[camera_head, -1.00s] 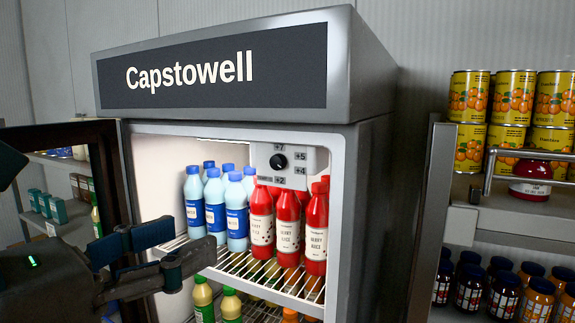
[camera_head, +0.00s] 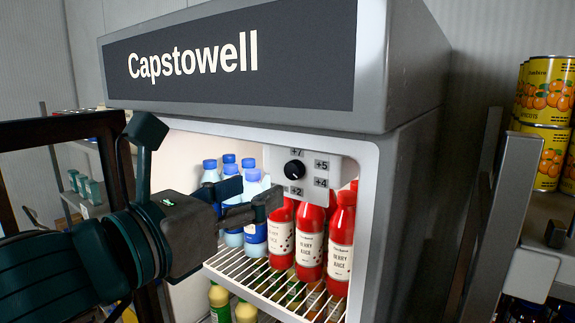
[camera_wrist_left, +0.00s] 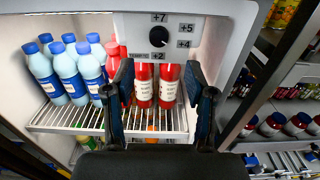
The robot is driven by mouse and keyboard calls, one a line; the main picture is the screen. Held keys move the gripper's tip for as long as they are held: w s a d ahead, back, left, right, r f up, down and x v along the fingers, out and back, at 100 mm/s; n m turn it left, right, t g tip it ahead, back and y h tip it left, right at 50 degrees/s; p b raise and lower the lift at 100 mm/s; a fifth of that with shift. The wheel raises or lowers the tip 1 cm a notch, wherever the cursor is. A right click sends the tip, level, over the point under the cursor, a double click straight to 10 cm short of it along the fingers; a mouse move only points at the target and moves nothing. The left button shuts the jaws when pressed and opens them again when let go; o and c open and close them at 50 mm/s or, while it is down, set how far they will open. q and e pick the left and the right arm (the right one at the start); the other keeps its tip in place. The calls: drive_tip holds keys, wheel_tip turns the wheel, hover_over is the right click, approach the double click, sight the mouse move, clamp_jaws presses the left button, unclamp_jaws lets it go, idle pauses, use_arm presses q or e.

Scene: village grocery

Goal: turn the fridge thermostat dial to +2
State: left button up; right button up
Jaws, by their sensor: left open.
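The black thermostat dial (camera_head: 294,170) sits on a grey panel (camera_head: 325,193) at the top of the fridge (camera_head: 385,190). Labels +7, +5, +4 and +2 surround it; the +2 label (camera_head: 296,191) is at its lower side. The dial (camera_wrist_left: 158,37) also shows in the left wrist view, above and between the fingertips. My left gripper (camera_head: 258,195) is open and empty, in front of the fridge opening, just below and left of the dial and apart from it. I cannot make out the dial's pointer. My right gripper is not in view.
Red juice bottles (camera_head: 310,243) and blue-and-white bottles (camera_head: 232,238) stand on the wire shelf (camera_head: 262,283) beneath the panel. The open fridge door (camera_head: 60,133) is at the left. A shelf with yellow cans (camera_head: 545,150) stands at the right.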

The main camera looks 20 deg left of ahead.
sight(291, 174)
use_arm(q)
drive_tip(key=x, duration=0.2)
drive_tip(key=p+x, duration=0.1)
drive_tip(key=x, duration=0.1)
drive_tip(key=p+x, duration=0.1)
drive_tip(key=x, duration=0.2)
drive_tip(key=shift+a, duration=0.35)
drive_tip(key=shift+w+d, duration=0.35)
drive_tip(key=shift+w, duration=0.15)
drive_tip(key=shift+w+d+f, duration=0.1)
drive_tip(key=shift+w+d, duration=0.1)
clamp_jaws()
